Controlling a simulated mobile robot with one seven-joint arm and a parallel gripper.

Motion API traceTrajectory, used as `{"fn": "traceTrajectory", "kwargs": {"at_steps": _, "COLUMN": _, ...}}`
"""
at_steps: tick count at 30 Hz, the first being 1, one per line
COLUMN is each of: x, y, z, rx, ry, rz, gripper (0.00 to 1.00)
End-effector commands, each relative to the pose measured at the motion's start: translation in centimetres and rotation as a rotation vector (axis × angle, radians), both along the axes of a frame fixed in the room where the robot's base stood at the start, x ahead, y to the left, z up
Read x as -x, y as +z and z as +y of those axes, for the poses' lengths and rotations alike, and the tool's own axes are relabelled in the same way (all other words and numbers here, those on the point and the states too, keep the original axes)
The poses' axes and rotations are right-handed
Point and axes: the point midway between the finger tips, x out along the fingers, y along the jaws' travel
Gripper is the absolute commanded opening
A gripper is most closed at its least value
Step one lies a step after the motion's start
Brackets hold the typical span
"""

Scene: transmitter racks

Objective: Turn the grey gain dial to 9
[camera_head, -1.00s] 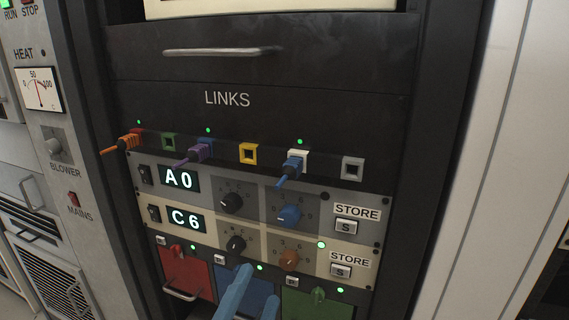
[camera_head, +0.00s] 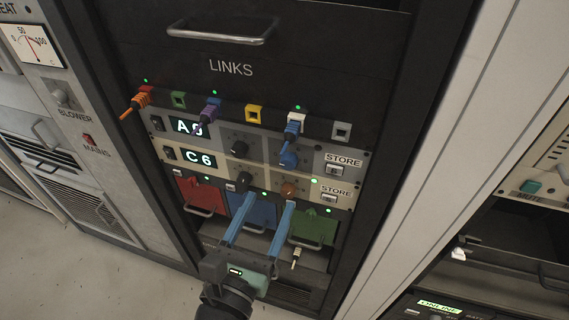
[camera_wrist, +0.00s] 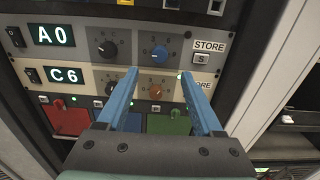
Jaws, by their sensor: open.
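I see no dial marked gain. The grey panel (camera_head: 205,140) shows A and a digit on its display, which reads A0 in the wrist view; it bears a black dial (camera_head: 239,149) and a blue dial (camera_head: 288,157). The cream panel below shows C6 (camera_head: 199,159), with a black dial (camera_head: 244,180) and an orange dial (camera_head: 289,189). A grey knob (camera_head: 62,98) sits above the BLOWER label at left. My gripper (camera_head: 270,200) is open and empty, its blue fingers pointing up at the rack. In the wrist view my gripper (camera_wrist: 160,73) has the orange dial (camera_wrist: 156,91) between its fingers in the picture; contact cannot be told.
Link sockets with plugged cables, such as the purple plug (camera_head: 209,112), run above the panels. Red (camera_head: 200,192), blue and green (camera_head: 318,228) modules lie below, partly behind my fingers. A drawer handle (camera_head: 222,32) juts out above. Another rack with a MUTE button (camera_head: 530,187) stands at right.

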Motion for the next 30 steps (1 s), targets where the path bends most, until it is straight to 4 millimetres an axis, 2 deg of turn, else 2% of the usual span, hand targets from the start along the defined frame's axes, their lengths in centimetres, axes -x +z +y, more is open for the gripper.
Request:
{"fn": "traceTrajectory", "kwargs": {"at_steps": 1, "x": -1.2, "y": 0.2, "z": -0.4, "rx": -0.002, "ry": -0.003, "rz": -0.003, "gripper": 0.68}}
{"fn": "traceTrajectory", "kwargs": {"at_steps": 6, "x": -4.7, "y": 0.2, "z": -1.6, "rx": -0.004, "ry": -0.003, "rz": -0.003, "gripper": 0.68}}
{"fn": "traceTrajectory", "kwargs": {"at_steps": 12, "x": -7.6, "y": 0.1, "z": -2.4, "rx": -0.003, "ry": 0.0, "rz": -0.002, "gripper": 0.68}}
{"fn": "traceTrajectory", "kwargs": {"at_steps": 18, "x": -8.9, "y": 0.1, "z": -2.9, "rx": -0.004, "ry": 0.0, "rz": -0.001, "gripper": 0.68}}
{"fn": "traceTrajectory", "kwargs": {"at_steps": 26, "x": -9.0, "y": 0.0, "z": -2.9, "rx": -0.004, "ry": 0.001, "rz": -0.001, "gripper": 0.68}}
{"fn": "traceTrajectory", "kwargs": {"at_steps": 27, "x": -9.0, "y": 0.0, "z": -2.9, "rx": -0.004, "ry": 0.001, "rz": -0.001, "gripper": 0.66}}
{"fn": "traceTrajectory", "kwargs": {"at_steps": 30, "x": -9.0, "y": 0.0, "z": -2.9, "rx": -0.004, "ry": 0.001, "rz": -0.001, "gripper": 0.48}}
